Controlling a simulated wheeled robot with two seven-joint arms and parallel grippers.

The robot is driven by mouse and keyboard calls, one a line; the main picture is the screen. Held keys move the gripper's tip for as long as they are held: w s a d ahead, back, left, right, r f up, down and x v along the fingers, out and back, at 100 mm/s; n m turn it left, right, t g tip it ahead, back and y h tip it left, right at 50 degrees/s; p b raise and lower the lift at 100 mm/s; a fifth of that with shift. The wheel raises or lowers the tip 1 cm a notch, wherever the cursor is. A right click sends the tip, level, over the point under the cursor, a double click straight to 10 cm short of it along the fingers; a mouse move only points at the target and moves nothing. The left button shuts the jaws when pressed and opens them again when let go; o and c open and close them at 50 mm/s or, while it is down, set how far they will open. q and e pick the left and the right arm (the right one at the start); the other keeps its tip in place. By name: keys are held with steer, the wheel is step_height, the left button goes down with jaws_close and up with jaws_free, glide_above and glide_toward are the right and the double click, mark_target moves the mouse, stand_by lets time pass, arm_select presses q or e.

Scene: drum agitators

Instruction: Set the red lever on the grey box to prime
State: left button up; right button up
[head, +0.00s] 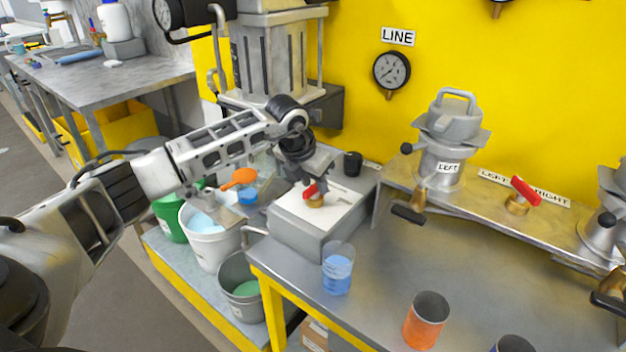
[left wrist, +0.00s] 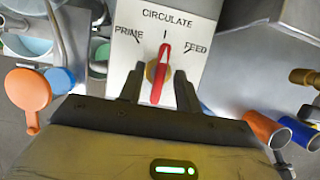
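The red lever (left wrist: 161,76) sits on a brass hub on the white plate of the grey box (head: 296,233). In the left wrist view the plate (left wrist: 196,66) reads PRIME at left, CIRCULATE at top and FEED at right. The lever's upper end points at the CIRCULATE mark. In the head view the lever (head: 309,191) is partly hidden by my gripper. My left gripper (left wrist: 160,90) is open, one finger on each side of the lever and hub, with gaps showing. My right gripper is not in view.
Another red lever (head: 525,190) stands on the shelf between the LEFT and RIGHT labels. A blue beaker (head: 338,268) and an orange cup (head: 426,320) stand on the bench right of the box. A white bucket (head: 208,240) and an orange paddle (head: 239,178) are at left.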

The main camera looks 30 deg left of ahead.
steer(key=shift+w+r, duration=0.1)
arm_select(q)
jaws_close()
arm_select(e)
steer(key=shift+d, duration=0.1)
arm_select(q)
steer(key=shift+d+n, duration=0.1)
steer(key=shift+n, duration=0.4)
steer(key=n+y+b, duration=0.1)
steer(key=n+y, duration=0.1)
steer(key=n, duration=0.1)
steer(key=shift+d+n, duration=0.1)
steer(key=shift+n, duration=0.3)
steer(key=n+y+b, duration=0.1)
steer(key=n, duration=0.1)
steer(key=shift+n+g, duration=0.4)
steer(key=shift+w+n, duration=0.1)
steer(key=shift+n, duration=0.5)
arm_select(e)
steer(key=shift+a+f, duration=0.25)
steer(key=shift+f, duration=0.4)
